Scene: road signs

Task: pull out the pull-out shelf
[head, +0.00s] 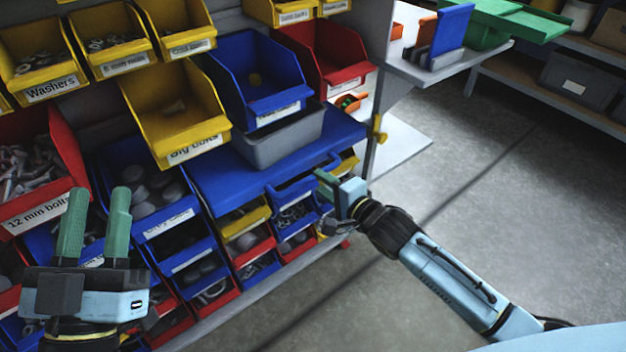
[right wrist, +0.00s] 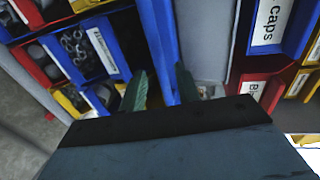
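The pull-out shelf is a blue board (head: 222,178) low in the bin rack, with a blue handle bar along its front edge. A grey bin (head: 283,139) stands on it. My right gripper (head: 328,180) is at the right end of the handle. In the right wrist view its green fingers (right wrist: 163,82) lie on either side of a blue bar (right wrist: 160,40). I cannot tell whether they press on it. My left gripper (head: 96,205) is at the lower left, fingers apart and empty, in front of the bins.
Blue, yellow and red bins with small parts surround the shelf, including a blue bin (head: 257,85) above it and stacked bins (head: 243,225) below. A side shelf (head: 400,145) juts out right. The grey floor (head: 500,190) is open to the right.

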